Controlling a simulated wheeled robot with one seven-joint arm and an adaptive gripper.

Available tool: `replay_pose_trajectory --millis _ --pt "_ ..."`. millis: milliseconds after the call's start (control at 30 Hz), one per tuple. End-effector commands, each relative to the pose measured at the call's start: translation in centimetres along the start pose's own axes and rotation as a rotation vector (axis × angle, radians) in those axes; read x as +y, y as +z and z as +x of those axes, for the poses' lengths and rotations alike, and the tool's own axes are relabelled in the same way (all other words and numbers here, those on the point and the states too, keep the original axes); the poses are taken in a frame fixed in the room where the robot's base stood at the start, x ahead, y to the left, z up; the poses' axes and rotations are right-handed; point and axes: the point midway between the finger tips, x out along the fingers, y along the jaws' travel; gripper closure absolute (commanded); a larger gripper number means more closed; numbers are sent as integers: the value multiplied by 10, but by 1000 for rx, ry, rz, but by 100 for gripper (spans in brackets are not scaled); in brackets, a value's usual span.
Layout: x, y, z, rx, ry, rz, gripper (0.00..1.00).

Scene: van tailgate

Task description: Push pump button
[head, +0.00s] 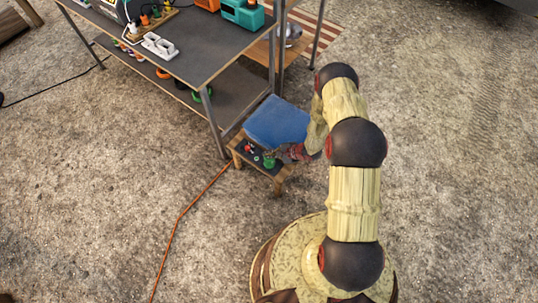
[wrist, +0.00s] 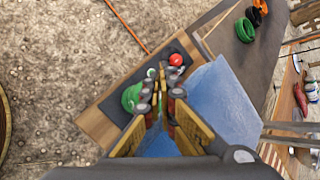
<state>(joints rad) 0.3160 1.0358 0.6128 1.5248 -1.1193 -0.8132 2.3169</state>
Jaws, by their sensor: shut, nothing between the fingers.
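A dark panel (wrist: 112,101) lies on a low wooden stool. It carries a round red knob or button (wrist: 176,59), a small pale button (wrist: 151,72) and a larger green object (wrist: 131,97). Which one is the pump button I cannot tell. My gripper (wrist: 165,76) is shut and empty over the panel, its tips just below the red knob in the wrist view, with the pale button just to their left. Contact cannot be made out. In the head view my gripper (head: 281,153) is beside the green object (head: 269,162), and its tips partly hide the panel.
A metal-legged workbench (head: 190,50) with a lower shelf (head: 165,83) rises behind. An orange cable (head: 185,211) runs over the gravel. Open ground lies left and right.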

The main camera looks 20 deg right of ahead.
Motion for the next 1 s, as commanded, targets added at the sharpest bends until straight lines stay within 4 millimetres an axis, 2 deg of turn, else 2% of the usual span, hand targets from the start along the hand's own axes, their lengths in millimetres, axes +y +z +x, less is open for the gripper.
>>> replay_pose_trajectory --millis 500,1000 --pt "-26 25 -35 0 -1 -1 100" --pt "-26 25 -35 0 0 0 100"
